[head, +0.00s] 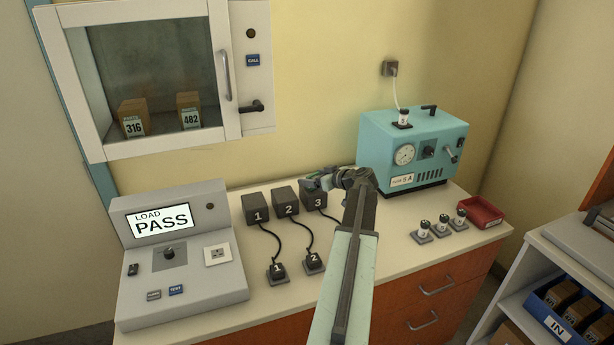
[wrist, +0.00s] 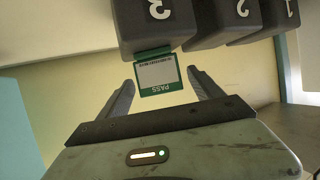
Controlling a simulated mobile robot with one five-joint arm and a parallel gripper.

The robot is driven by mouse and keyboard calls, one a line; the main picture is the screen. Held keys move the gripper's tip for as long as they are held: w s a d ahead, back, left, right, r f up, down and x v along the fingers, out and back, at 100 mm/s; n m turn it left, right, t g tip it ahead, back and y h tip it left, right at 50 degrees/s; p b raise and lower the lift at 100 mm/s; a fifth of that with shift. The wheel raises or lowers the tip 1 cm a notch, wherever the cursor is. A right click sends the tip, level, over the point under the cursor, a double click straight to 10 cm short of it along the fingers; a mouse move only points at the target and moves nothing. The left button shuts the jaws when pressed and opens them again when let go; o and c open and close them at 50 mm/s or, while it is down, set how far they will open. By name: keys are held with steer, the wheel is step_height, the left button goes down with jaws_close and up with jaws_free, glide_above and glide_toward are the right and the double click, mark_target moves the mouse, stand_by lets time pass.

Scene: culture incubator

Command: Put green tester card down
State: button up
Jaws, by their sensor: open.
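The green tester card (wrist: 160,75) has a green frame, a pale panel and the word PASS, upside down in the wrist view. It is at the edge of the dark box marked 3 (wrist: 158,25); I cannot tell whether it rests on it. My gripper (wrist: 162,88) is open, with one finger on each side of the card and visible gaps to both. In the head view my gripper (head: 328,183) is just above box 3 (head: 313,200), and the card is too small there to make out clearly.
Boxes 1 (head: 255,210) and 2 (head: 285,200) stand left of box 3, with corded plugs in front. A tester (head: 180,265) reading LOAD PASS is at left. A teal machine (head: 412,147), several small black-topped items and a red tray (head: 480,212) are at right.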

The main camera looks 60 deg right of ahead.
steer(key=p+v, duration=0.2)
steer(key=v, duration=0.6)
steer(key=shift+s, duration=0.3)
steer(key=shift+s+r, duration=0.1)
steer(key=shift+r, duration=0.05)
stand_by(1.6)
